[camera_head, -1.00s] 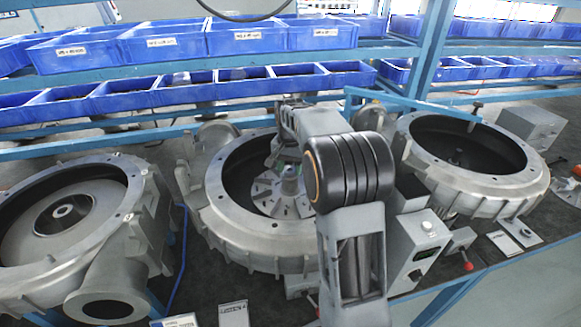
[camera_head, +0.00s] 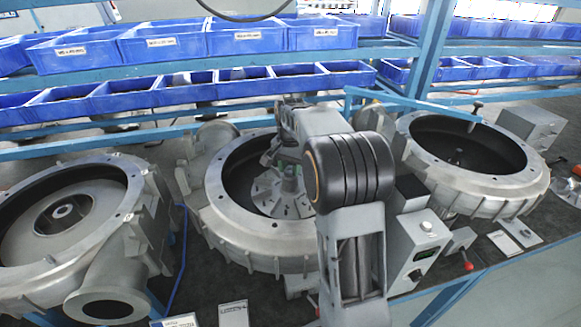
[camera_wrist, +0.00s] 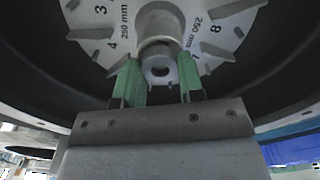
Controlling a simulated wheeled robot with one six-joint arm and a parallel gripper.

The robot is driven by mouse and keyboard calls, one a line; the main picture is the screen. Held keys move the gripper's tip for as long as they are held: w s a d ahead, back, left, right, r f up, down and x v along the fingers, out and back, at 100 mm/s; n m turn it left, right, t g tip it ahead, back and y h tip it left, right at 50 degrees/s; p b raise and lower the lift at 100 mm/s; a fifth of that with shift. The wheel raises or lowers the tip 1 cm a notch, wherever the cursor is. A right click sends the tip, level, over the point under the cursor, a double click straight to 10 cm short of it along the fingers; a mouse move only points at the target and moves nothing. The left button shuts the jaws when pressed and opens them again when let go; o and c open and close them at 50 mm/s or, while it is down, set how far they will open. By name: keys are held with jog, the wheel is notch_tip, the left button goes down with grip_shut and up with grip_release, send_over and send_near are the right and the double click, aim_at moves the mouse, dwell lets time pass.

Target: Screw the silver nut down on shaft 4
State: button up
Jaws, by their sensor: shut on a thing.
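My gripper (camera_wrist: 159,80) has green fingertips, set on either side of a round silver piece with a central hole (camera_wrist: 158,67), which I take to be the silver nut. It is shut on this piece, at the hub of a finned impeller disc (camera_wrist: 100,15) marked with numbers, including 4 and 8. In the head view, my gripper reaches down into the middle blower housing (camera_head: 225,222), over the disc (camera_head: 262,192). My arm hides part of the hub there. The shaft's thread and how far down the nut sits cannot be seen.
An open blower housing stands on the left (camera_head: 35,265) and another on the right (camera_head: 425,160). A grey control box (camera_head: 418,245) is just right of my arm. Blue bins (camera_head: 175,45) line the shelves behind. The middle housing's raised wall surrounds my gripper.

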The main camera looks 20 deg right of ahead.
jog(key=m, duration=1.3)
jog(key=shift+m, duration=0.4)
jog(key=m, duration=0.9)
jog(key=o, duration=0.7)
